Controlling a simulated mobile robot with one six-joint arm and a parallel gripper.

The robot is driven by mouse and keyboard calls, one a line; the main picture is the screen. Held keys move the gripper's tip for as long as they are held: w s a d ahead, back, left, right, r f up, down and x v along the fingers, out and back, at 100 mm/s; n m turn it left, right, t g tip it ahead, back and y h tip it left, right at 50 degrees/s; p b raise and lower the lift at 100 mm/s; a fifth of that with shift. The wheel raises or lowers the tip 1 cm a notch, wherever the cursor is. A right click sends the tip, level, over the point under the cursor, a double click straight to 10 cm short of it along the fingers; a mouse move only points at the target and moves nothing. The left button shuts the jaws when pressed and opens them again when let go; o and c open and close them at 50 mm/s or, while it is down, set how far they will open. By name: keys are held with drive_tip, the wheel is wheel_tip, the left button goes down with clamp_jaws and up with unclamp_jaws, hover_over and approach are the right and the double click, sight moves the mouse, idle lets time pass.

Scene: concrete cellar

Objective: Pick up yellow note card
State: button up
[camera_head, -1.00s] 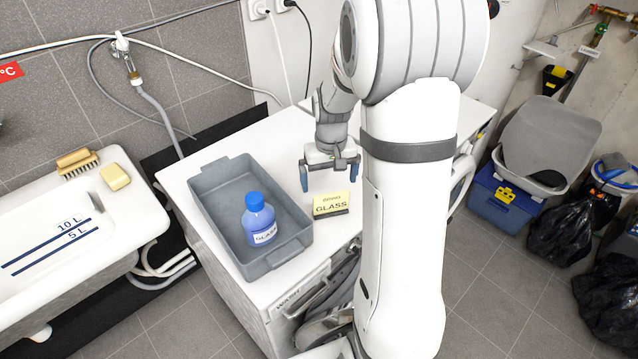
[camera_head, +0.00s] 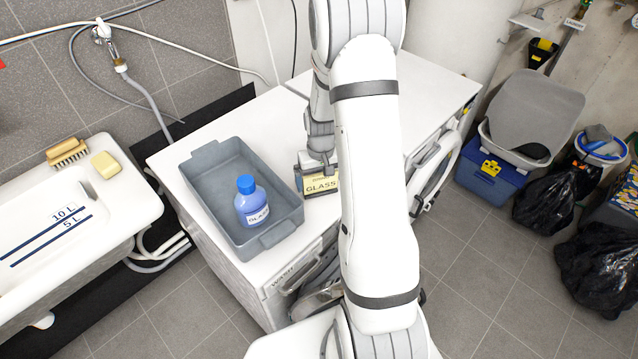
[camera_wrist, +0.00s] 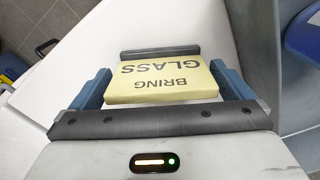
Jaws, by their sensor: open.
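The yellow note card (camera_head: 321,186) reads "GLASS" and stands on the white worktop, just right of the grey tub. In the wrist view the card (camera_wrist: 162,84) shows upside down, reading "BRING GLASS", with a dark bar along its far side. My gripper (camera_head: 318,173) is down at the card. In the wrist view my gripper (camera_wrist: 160,72) is open, with one blue finger on each side of the card. The fingers are very close to the card's side edges; I cannot tell whether they touch. My arm hides part of the worktop in the head view.
The grey tub (camera_head: 208,213) holds a blue bottle (camera_head: 250,201) labelled GLASS, close to the left of my gripper. A white sink (camera_head: 110,210) with a brush (camera_head: 67,152) and a sponge (camera_head: 105,165) is at the left. Free worktop (camera_head: 265,125) lies behind.

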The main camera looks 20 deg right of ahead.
drive_tip(key=shift+c, duration=0.3)
drive_tip(key=c, duration=0.6)
drive_tip(key=shift+c, duration=0.2)
